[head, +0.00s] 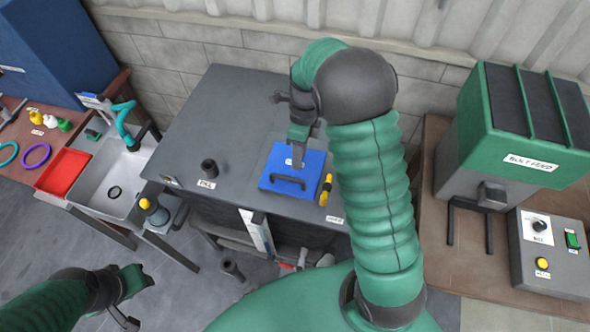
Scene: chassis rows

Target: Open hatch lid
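The hatch lid is a blue square plate (312,178) lying flat on the grey bench top, near its front right. A dark bar handle (288,183) stands on its front part. My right gripper (298,160) points down over the back part of the lid, just behind the handle. The handle shows free of the fingers. Whether the fingertips touch the lid, and whether they are apart, I cannot tell. My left gripper (128,298) is low at the bottom left, away from the bench; its finger state is unclear.
A yellow-and-black item (325,190) lies right of the lid. A dark cylinder (209,168) stands on the bench's left. A sink (118,182) and red tray (64,171) are further left. A green-and-grey machine (462,178) and control box (555,262) stand right.

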